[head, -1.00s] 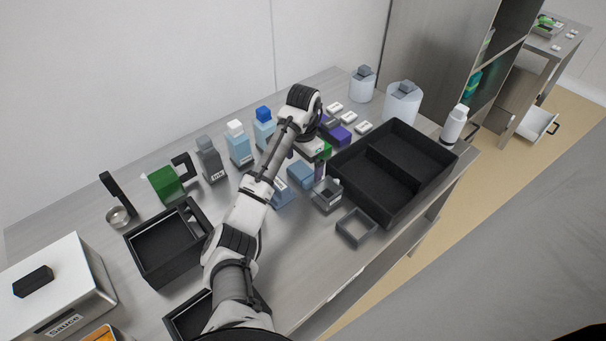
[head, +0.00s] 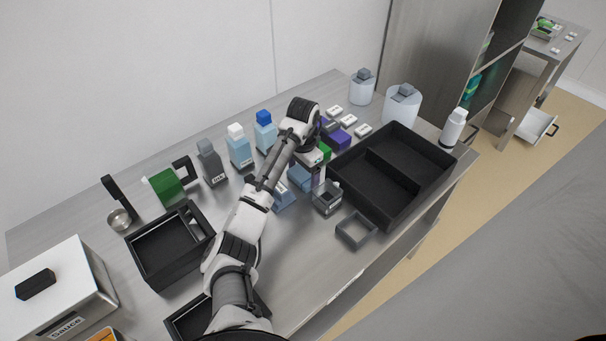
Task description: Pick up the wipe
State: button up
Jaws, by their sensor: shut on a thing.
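A light-blue block that looks like the wipe (head: 298,179) lies on the steel table, left of the black divided tray. My gripper (head: 310,172) is low over it, at the end of my arm, and is shut on it. My wrist hides part of the block and most of the fingers. I cannot tell whether the block is clear of the table. Another blue item (head: 284,199) sits just in front, partly behind my arm.
The black divided tray (head: 437,164) stands close on the right. A grey open container (head: 327,197) and a grey square frame (head: 356,231) lie in front. Purple (head: 337,134) and green pieces are behind my wrist. Bottles (head: 238,147) line the back.

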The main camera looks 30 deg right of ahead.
aim_at(303, 174)
jog(key=shift+r, duration=0.15)
notch_tip(303, 174, up, 20)
jog(key=p, duration=0.1)
jog(key=shift+p, duration=0.4)
